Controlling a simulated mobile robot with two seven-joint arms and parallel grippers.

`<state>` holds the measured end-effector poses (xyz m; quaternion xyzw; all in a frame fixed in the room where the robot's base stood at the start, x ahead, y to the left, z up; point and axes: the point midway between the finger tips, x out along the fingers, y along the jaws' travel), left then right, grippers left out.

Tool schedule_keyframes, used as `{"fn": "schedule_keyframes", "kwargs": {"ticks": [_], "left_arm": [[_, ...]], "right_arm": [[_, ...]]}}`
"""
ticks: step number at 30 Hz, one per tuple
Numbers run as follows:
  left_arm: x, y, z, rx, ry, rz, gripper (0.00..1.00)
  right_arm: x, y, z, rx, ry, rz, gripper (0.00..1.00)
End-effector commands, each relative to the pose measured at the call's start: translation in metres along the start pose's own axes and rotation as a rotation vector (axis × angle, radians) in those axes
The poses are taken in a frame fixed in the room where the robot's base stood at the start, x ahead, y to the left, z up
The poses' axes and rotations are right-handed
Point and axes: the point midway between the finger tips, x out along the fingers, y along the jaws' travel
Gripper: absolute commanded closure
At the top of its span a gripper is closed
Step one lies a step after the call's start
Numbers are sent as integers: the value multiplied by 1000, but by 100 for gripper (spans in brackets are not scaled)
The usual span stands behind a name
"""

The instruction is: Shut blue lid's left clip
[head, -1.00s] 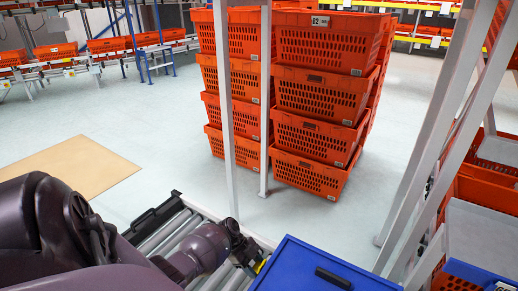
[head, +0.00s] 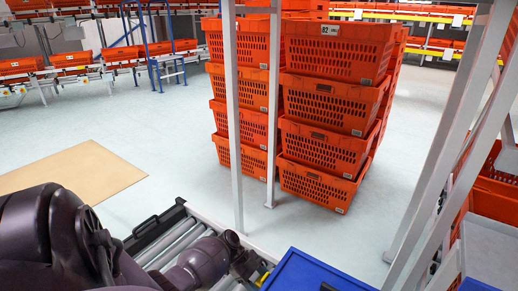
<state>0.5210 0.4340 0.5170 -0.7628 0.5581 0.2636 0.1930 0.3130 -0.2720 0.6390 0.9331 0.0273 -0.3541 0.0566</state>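The blue lid (head: 312,272) shows at the bottom edge, right of centre, with only its far left corner in view. A small part of its dark handle is at the very bottom edge. My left arm comes in from the left over the roller conveyor. My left gripper (head: 256,272) is by the lid's left edge, with a small yellow part (head: 263,279) beside it. Its fingertips are hidden or too small to tell, and I cannot tell whether it touches the clip. My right gripper is not in view.
A roller conveyor (head: 178,242) runs under my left arm. Grey metal posts (head: 232,120) stand just beyond it. Tall stacks of orange totes (head: 325,147) stand on the floor behind. More totes and a grey frame are on the right. A tan board (head: 75,170) lies on the floor at left.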

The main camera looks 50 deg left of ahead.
Motion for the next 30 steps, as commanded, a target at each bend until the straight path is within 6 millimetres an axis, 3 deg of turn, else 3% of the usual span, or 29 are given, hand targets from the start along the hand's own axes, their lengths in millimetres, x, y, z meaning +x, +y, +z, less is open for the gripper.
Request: {"fn": "schedule_keyframes", "kwargs": {"ticks": [14,30], "left_arm": [[-9,0,0,1,-2,-1,32],[-95,0,0,0,-3,-1,32]], "right_arm": [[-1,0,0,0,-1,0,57],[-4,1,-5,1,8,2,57]]}}
